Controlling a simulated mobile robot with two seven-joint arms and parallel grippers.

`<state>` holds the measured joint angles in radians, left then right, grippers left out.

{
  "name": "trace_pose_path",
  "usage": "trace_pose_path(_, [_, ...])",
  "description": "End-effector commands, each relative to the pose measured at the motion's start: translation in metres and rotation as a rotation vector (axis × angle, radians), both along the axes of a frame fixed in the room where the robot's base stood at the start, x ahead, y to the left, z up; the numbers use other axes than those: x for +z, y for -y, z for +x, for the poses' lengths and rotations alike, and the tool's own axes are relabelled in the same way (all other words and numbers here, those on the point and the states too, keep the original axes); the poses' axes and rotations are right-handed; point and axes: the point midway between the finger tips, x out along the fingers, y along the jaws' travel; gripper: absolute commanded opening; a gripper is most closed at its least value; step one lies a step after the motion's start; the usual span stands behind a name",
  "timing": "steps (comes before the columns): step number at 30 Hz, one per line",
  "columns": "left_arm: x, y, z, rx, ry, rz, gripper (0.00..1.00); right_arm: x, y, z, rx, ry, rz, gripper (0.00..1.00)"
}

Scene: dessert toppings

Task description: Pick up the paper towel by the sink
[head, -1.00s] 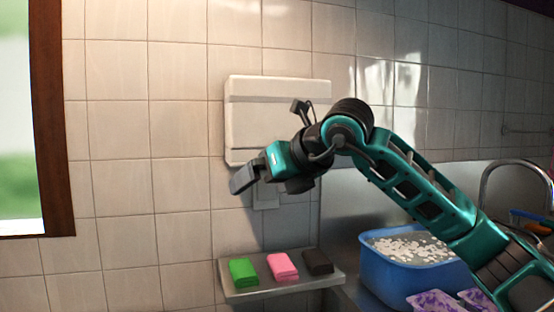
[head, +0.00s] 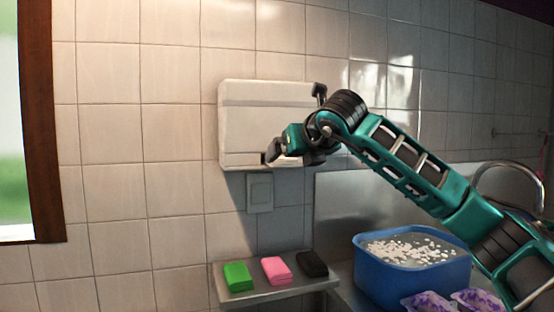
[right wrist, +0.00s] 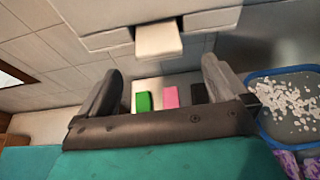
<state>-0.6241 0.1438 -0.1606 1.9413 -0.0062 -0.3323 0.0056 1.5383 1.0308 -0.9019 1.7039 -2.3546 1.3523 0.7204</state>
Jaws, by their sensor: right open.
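A white paper towel dispenser (head: 245,115) is fixed to the tiled wall to the left of the sink. In the right wrist view, a pale paper towel (right wrist: 158,40) sticks out from the underside of the dispenser (right wrist: 200,20). My right gripper (head: 270,155) is in front of the dispenser's lower edge and hides part of it. In the right wrist view, its two spread fingers (right wrist: 162,68) stand either side of the paper towel's line, with the towel beyond the tips. Nothing is between the fingers. My left gripper is not in view.
A small metal shelf (head: 240,297) below holds green (head: 237,275), pink (head: 276,270) and dark (head: 312,264) sponges. A blue basin (head: 400,278) with white bits in water stands at right, near a curved tap (head: 510,167). A wall switch (head: 260,193) is under the dispenser.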

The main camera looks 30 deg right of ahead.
Motion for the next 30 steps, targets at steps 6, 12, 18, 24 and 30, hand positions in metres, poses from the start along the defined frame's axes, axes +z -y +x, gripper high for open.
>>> trace_pose_path(6, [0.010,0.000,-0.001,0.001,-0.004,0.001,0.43,-0.012,0.006,0.030,0.000,-0.004,0.002,1.00])
trace_pose_path(12, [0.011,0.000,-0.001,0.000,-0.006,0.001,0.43,-0.018,0.009,0.041,0.001,-0.002,0.001,1.00])
trace_pose_path(18, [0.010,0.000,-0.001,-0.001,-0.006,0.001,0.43,-0.019,0.009,0.041,0.001,-0.002,0.001,0.97])
trace_pose_path(24, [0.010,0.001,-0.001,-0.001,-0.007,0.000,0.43,-0.018,0.009,0.041,0.001,-0.002,0.002,0.78])
trace_pose_path(30, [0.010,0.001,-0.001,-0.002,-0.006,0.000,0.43,-0.018,0.009,0.041,0.001,-0.002,0.002,0.59])
